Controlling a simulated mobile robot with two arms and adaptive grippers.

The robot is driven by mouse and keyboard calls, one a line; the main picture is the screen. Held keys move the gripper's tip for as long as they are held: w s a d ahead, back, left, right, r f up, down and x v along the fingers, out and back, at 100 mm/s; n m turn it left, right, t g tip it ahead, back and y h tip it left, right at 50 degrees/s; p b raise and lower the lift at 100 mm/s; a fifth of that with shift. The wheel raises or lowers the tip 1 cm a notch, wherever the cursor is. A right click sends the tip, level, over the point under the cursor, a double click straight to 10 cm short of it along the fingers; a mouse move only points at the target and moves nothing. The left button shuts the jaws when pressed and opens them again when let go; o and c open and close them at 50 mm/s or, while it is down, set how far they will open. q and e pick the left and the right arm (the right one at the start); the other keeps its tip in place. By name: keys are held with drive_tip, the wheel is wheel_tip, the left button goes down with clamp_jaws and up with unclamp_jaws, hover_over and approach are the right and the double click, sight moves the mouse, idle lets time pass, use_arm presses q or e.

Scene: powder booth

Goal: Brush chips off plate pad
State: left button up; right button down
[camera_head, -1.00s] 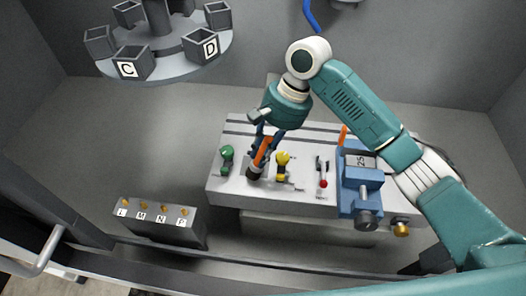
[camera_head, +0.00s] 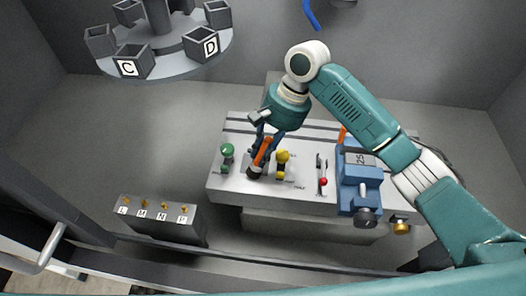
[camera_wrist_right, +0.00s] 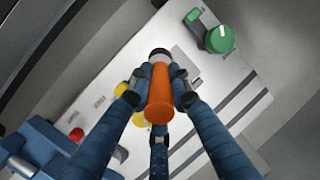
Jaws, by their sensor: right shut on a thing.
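My right gripper (camera_head: 263,143) is shut on the orange handle of a brush (camera_head: 261,153). The handle also shows between the blue fingers in the right wrist view (camera_wrist_right: 159,95). The brush's dark lower end (camera_head: 254,173) is down at the left part of the light grey plate (camera_head: 310,195). A grey square pad (camera_wrist_right: 186,64) shows beside the brush's far end in the right wrist view. The brush hides part of this area, and I cannot make out chips. I cannot tell whether the bristles touch the pad. My left gripper is not in view.
A green knob (camera_head: 227,151) stands left of the brush and a yellow knob (camera_head: 282,157) close at its right. A red-tipped lever (camera_head: 323,181) and a blue vise (camera_head: 349,190) stand farther right. A block lettered L, M, N, P (camera_head: 160,228) is at the front left.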

drive_tip(key=shift+w+d+r+p, duration=0.1)
drive_tip(key=shift+w+r+p, duration=0.2)
drive_tip(key=shift+w, duration=0.15)
drive_tip(key=shift+w+d+f+p, duration=0.15)
drive_tip(key=shift+w+p, duration=0.15)
drive_tip(key=shift+w, duration=0.45)
drive_tip(key=shift+w+d+p, duration=0.1)
drive_tip(key=shift+w+p, duration=0.2)
drive_tip(key=shift+w, duration=0.4)
drive_tip(key=shift+w+d+f, duration=0.1)
drive_tip(key=shift+w+d, duration=0.15)
drive_tip(key=shift+w, duration=0.8)
drive_tip(key=shift+r+p, duration=0.2)
drive_tip(key=shift+p, duration=0.85)
drive_tip(key=s+p, duration=0.1)
drive_tip(key=p, duration=0.1)
drive_tip(key=shift+a+p, duration=0.1)
drive_tip(key=shift+p, duration=0.2)
drive_tip(key=shift+s+f, duration=0.25)
drive_tip(key=shift+s, duration=0.1)
drive_tip(key=shift+s+a, duration=0.1)
drive_tip(key=shift+s, duration=0.25)
drive_tip(key=shift+s+a+f, duration=0.1)
drive_tip(key=shift+s+a, duration=0.1)
drive_tip(key=shift+s, duration=0.85)
drive_tip(key=shift+s+a, duration=0.2)
drive_tip(key=shift+s, duration=0.85)
drive_tip(key=shift+w+r, duration=0.15)
drive_tip(key=shift+r, duration=2.9)
